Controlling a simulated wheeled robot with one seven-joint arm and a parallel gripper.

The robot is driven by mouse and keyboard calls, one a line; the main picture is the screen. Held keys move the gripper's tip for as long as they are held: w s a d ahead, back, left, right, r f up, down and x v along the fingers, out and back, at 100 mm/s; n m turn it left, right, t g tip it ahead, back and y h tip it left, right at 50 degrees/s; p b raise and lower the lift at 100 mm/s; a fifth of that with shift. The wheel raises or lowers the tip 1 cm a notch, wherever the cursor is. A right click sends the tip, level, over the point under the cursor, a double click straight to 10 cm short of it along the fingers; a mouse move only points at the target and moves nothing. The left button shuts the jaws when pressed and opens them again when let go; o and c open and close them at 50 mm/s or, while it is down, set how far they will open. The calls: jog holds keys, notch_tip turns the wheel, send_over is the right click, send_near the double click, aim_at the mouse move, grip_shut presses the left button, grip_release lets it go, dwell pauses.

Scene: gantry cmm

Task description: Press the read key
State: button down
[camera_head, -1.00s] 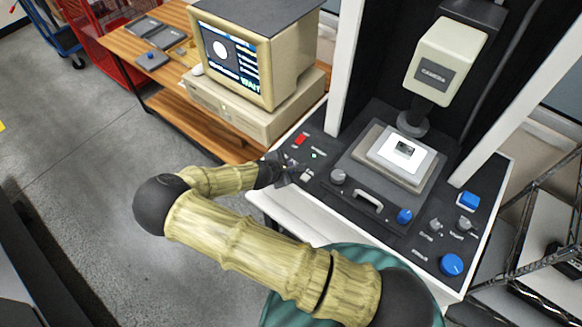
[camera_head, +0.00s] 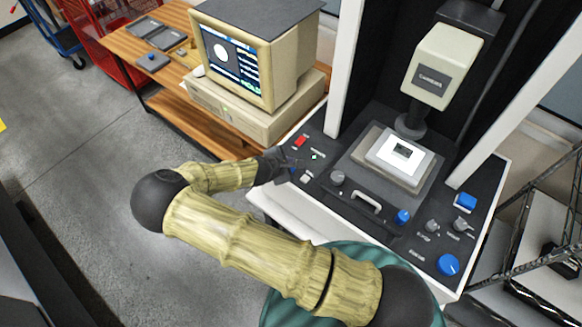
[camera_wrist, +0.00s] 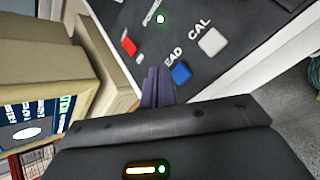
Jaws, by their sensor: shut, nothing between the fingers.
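The read key is a blue square key (camera_wrist: 181,73) on the dark control panel (camera_wrist: 225,75), with "EAD" showing beside it in the wrist view. The label's first letter is hidden behind my fingers. In the head view the key (camera_head: 292,170) is a small blue patch beside my gripper (camera_head: 283,161). My gripper is shut and empty. In the wrist view its fingertips (camera_wrist: 157,80) are just left of the key, over the panel; they look apart from it sideways. I cannot tell their height above the panel.
A grey-white CAL key (camera_wrist: 212,41) is just beyond the read key. A red key (camera_wrist: 128,44) and a lit green lamp (camera_wrist: 160,19) are close by. A monitor (camera_head: 232,58) stands left of the machine. A measuring head (camera_head: 437,65) hangs over the stage.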

jog(key=shift+r+p, duration=1.1)
jog(key=shift+r, duration=0.75)
jog(key=shift+s+d+m, duration=0.1)
jog(key=shift+d+m, duration=0.15)
jog(key=shift+m, duration=0.05)
jog(key=s+d+m+g, duration=0.1)
jog(key=m, duration=0.1)
jog(key=s+d+m+g+b, duration=0.1)
jog(key=d, duration=0.1)
jog(key=s+d+m+g+b, duration=0.1)
jog(key=d+m, duration=0.1)
jog(key=shift+d+r+m, duration=0.25)
jog(key=shift+r+m, duration=0.05)
jog(key=s+d+r+m+g+y+b, duration=0.1)
jog(key=s+d+r+m+y+b, duration=0.1)
jog(key=s+d+r+m, duration=0.3)
jog(key=s+d+r+m+g+y+b, duration=0.1)
jog(key=s+d+r+m+y+b, duration=0.1)
jog(key=s+d+r+m+b, duration=0.3)
jog(key=s+r+m, duration=0.4)
jog(key=r, duration=0.1)
jog(key=shift+s+y, duration=0.3)
jog(key=shift+y, duration=0.1)
